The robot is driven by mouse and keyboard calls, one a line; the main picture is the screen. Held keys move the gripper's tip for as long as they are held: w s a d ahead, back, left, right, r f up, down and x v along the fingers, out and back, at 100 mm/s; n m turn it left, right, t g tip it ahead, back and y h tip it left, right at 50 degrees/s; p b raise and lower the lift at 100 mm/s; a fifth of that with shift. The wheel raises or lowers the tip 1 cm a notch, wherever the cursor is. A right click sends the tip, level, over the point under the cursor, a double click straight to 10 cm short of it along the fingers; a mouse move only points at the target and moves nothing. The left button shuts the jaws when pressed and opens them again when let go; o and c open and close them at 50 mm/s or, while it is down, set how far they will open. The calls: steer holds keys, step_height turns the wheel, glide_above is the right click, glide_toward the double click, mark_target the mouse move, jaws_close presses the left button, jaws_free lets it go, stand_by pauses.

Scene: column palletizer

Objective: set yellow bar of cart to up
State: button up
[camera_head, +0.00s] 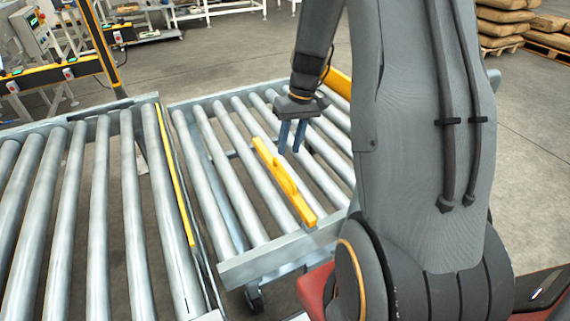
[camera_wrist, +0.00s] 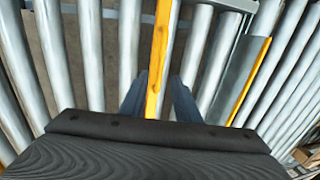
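The cart (camera_head: 245,268) is a roller-topped frame in the middle of the head view. Its yellow bar (camera_head: 283,181) lies slanting across the rollers, with a small raised piece near its middle. In the wrist view the yellow bar (camera_wrist: 159,55) runs from the top edge down between my fingers. My gripper (camera_head: 291,148) points down over the cart near the bar's far half. It is open and empty, its two blue fingers apart. In the wrist view my gripper (camera_wrist: 158,90) has a finger on each side of the bar, with gaps showing. I cannot tell the exact height above it.
A roller conveyor (camera_head: 132,215) with a yellow edge strip stands left of the cart, a narrow gap between them. A yellow-and-black frame (camera_head: 100,45) rises at the back left. Stacked sacks (camera_head: 503,22) on pallets are at the back right.

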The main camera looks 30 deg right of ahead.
mark_target(284, 169)
steer(key=f, duration=0.2)
steer(key=a+f, duration=0.1)
steer(key=f, duration=0.4)
steer(key=shift+a, duration=0.25)
jaws_close()
